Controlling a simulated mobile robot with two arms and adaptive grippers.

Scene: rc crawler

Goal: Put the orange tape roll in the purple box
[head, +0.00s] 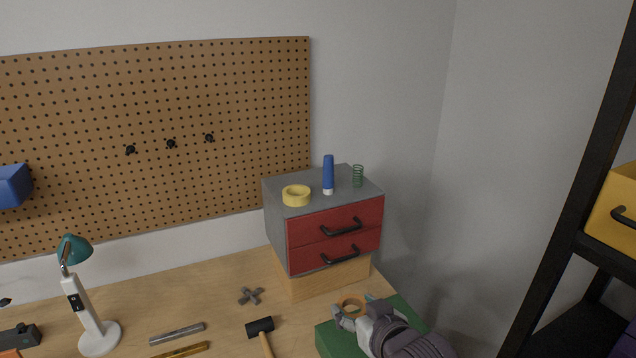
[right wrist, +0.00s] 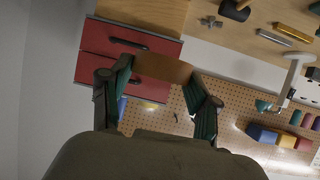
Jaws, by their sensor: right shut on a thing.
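The orange tape roll (head: 352,303) is between the fingers of my right gripper (head: 355,310), which is shut on it. In the head view it appears above the back of a green box or case at the front of the bench. In the right wrist view the roll (right wrist: 162,68) spans the gap between the two fingertips (right wrist: 162,82). A purple surface (head: 626,343), perhaps the purple box, shows only as a sliver on the dark rack at the lower right edge; its opening is out of view. My left gripper is not in view.
A red-drawered cabinet (head: 334,238) stands just behind my right gripper, with a yellow tape roll (head: 297,195), a blue tool and a green spring on top. The green case (head: 331,340) lies below. The black rack (head: 577,200) holds a yellow bin (head: 615,208).

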